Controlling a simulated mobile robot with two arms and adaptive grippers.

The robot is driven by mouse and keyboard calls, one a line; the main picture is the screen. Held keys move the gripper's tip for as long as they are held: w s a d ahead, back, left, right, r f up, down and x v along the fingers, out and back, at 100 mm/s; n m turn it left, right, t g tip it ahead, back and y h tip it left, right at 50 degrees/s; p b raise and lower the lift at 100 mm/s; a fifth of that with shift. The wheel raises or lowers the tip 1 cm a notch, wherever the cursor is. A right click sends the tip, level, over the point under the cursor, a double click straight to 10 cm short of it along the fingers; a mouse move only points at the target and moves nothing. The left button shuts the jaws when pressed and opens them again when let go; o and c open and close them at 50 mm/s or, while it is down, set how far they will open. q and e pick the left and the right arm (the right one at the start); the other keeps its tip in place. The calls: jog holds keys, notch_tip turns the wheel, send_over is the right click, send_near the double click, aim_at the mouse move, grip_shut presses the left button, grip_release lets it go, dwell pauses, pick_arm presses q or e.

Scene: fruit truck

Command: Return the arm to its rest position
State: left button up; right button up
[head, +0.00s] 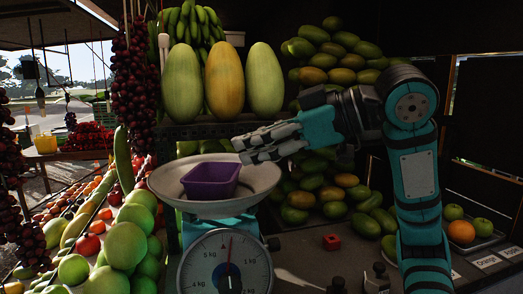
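My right arm (418,175) comes up from the lower right, bends at a raised elbow and reaches left. My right gripper (243,150) is over the right side of the weighing pan (263,190), just above and behind the purple basket (210,181). Nothing shows between its fingers. They are seen from the side, so I cannot tell how far apart they are. The basket sits in the pan of the scale (225,262), and its inside looks empty. My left gripper is not in view.
Large melons (224,80) stand on a shelf behind the gripper. Mangoes (325,190) are piled behind and right of the scale. Green fruit (128,232) is heaped at left. A small red block (331,241) lies on the counter. A tray of apples and an orange (461,232) is at right.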

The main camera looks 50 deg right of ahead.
jog(key=shift+s+d+r, duration=0.15)
jog(key=shift+s+r, duration=0.05)
jog(key=shift+s, duration=0.25)
jog(key=shift+r, duration=0.1)
